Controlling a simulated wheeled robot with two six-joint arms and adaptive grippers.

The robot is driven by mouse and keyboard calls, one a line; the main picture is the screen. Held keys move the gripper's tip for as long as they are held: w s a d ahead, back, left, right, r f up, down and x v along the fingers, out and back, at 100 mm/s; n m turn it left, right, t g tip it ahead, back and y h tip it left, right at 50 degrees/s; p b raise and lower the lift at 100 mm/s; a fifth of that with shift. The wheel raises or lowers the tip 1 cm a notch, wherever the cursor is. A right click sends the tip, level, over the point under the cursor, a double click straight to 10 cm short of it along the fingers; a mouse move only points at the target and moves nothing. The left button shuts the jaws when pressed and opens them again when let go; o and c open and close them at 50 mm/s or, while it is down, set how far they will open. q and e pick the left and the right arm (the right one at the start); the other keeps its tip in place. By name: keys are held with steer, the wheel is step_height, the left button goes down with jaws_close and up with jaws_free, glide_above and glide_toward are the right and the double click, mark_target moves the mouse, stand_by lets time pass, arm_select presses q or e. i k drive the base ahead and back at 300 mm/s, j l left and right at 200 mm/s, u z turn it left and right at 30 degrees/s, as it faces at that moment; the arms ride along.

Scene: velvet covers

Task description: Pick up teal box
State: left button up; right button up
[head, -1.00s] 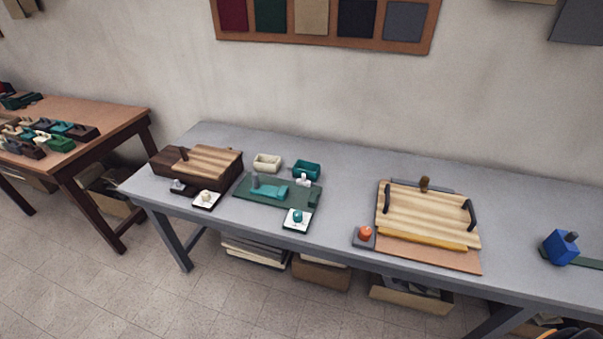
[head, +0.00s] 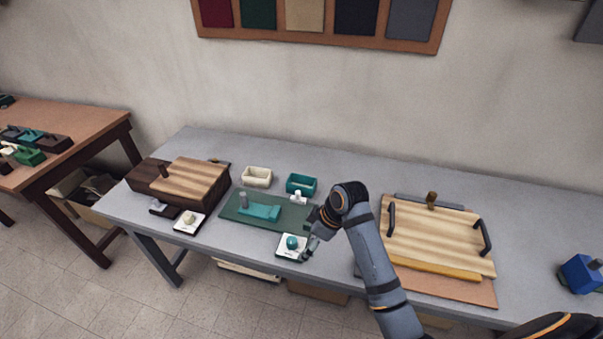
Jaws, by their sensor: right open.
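The teal box (head: 301,183) is a small open-topped box near the middle of the grey table, behind the green mat (head: 240,218). A cream box (head: 257,176) of similar shape stands to its left. My right gripper (head: 307,252) is small in the view, low beside the white pad (head: 285,247) with the teal knob (head: 292,241). It is open, in front of the teal box and apart from it. A teal piece (head: 260,212) with a grey peg lies on the green mat. My left gripper is not in view.
A dark wooden case with a striped lid (head: 197,182) stands at the left. A striped board with black handles (head: 437,236) lies right of my arm. A blue block (head: 581,274) is at the far right. Bare table lies behind the boxes.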

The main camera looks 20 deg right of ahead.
mark_target(307, 186)
steer(key=i+l, duration=0.25)
steer(key=i, duration=0.25)
steer(key=i+l, duration=0.25)
steer(key=i, duration=0.25)
